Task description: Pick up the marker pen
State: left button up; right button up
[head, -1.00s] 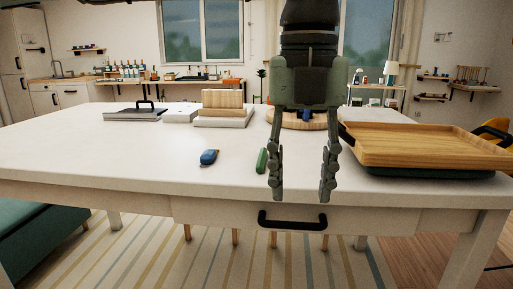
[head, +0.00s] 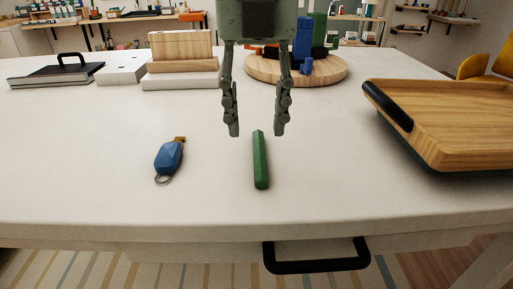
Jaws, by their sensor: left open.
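A green marker pen (head: 260,162) lies on the white table (head: 110,150), its long side running away from me. My left gripper (head: 257,134) hangs open above the table, its two fingers pointing down on either side of the pen's far end in the picture. The fingers look apart from the pen, and nothing is between them. Its height above the table is hard to tell. My right gripper is not in view.
A blue fob with a ring (head: 170,158) lies left of the pen. A wooden tray (head: 462,122) stands at right. Behind are a round board (head: 262,70) with blocks, wooden blocks (head: 181,50) and a black-handled slab (head: 55,75). Table around the pen is clear.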

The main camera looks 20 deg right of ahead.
aim_at(259, 155)
pick_arm(q)
jog(key=f, duration=0.5)
jog(key=shift+d+f+p, duration=0.2)
jog(key=shift+p, duration=0.15)
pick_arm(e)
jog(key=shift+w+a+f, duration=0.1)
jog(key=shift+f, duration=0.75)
pick_arm(q)
jog(key=shift+c, duration=0.2)
grip_shut()
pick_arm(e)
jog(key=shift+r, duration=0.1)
